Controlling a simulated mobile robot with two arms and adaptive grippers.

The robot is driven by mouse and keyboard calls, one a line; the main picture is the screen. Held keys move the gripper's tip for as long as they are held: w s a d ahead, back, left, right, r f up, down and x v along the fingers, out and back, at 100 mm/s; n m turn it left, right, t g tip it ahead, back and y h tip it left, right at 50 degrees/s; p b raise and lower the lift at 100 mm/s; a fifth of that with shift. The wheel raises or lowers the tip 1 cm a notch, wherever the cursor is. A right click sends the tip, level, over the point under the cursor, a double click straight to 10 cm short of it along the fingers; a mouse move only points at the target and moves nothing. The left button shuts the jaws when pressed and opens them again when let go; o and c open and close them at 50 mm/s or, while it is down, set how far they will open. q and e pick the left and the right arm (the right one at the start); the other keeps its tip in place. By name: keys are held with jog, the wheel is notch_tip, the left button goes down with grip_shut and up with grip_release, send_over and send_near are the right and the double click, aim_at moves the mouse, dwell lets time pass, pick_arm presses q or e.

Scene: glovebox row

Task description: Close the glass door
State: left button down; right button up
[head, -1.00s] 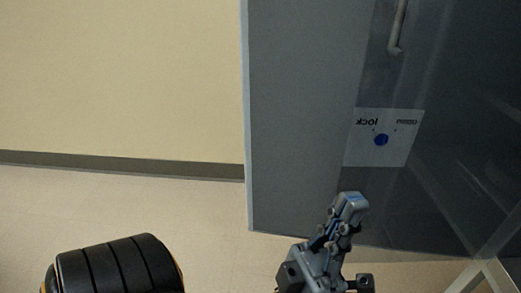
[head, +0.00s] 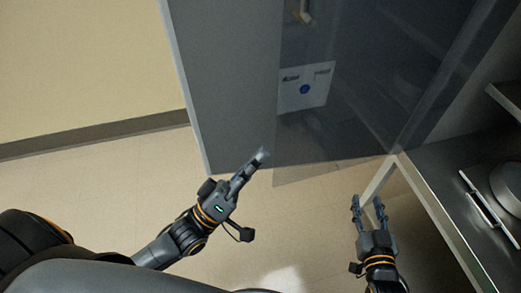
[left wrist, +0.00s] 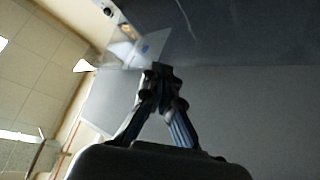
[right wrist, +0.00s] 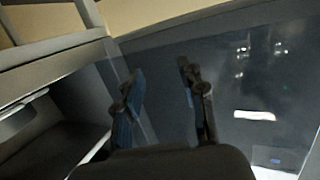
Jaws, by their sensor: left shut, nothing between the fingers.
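The glass door (head: 345,110) is a dark see-through pane standing open in the head view. It carries a white label (head: 318,90) with a blue dot and a handle (head: 303,14) above it. The label also shows in the left wrist view (left wrist: 150,47). My left gripper (head: 262,155) is shut and empty, its tips near the door's lower left part; I cannot tell whether they touch it. My right gripper (head: 368,202) is open and empty, below the door's lower edge in the picture, left of the bench. In the right wrist view its fingers (right wrist: 160,75) are spread.
A grey panel (head: 215,85) shows left of and behind the glass. A dark bench (head: 450,175) on a pale frame stands at the right, with a metal bar (head: 478,197) and a round item (head: 508,185) on it. The floor (head: 100,185) at left is clear.

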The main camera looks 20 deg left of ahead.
jog(key=s+d+f+g+h+p, duration=0.25)
jog(key=s+f+g+p, duration=0.35)
jog(key=f, duration=0.5)
pick_arm(q)
jog(key=a+f+n+g+y+p, duration=0.2)
jog(key=a+f+n+g+y, duration=0.2)
jog(key=a+f+n+g, duration=0.35)
jog(key=w+d+f+t+b, duration=0.1)
jog(key=w+d+b, duration=0.1)
jog(key=w+d, duration=0.3)
jog(key=shift+w+d+f+t, duration=0.35)
jog(key=shift+d+f, duration=0.05)
jog(key=shift+d, duration=0.65)
pick_arm(e)
jog(key=s+d+f+g, duration=0.2)
jog(key=s+g, duration=0.1)
jog(key=s, duration=0.3)
jog(key=s+d+f+g+h, duration=0.1)
jog(key=s+d+g, duration=0.1)
jog(key=s+g, duration=0.2)
jog(key=shift+s+d+f+m, duration=0.35)
jog(key=shift+s+m, duration=0.05)
jog(key=shift+s, duration=1)
